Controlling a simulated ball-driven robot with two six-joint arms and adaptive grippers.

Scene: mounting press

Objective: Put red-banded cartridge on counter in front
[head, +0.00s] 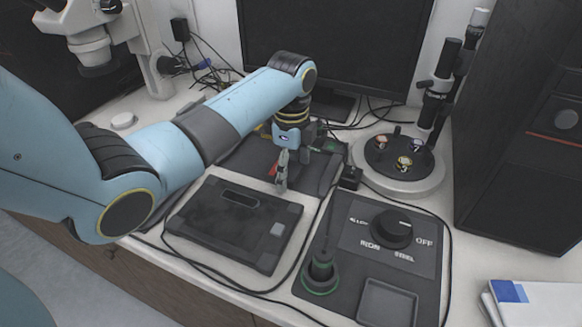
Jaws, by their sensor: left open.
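My left arm reaches in from the left over the counter. Its gripper (283,178) is open and points down at the near edge of a dark flat mat or device behind the black tablet-like box. A small red patch (273,169) shows just left of the fingers; I cannot tell whether it is the red-banded cartridge or something else. No cartridge with a red band can be clearly made out. The counter (185,268) is white, and its front strip is visible at the lower left. My right gripper is not in view.
The black box (235,219) lies in front of the gripper. A control panel with a knob (392,229) and a green-ringed stand (320,270) is to its right. A round base (407,180) holds small pieces. A monitor (335,42) stands behind. Cables cross the counter.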

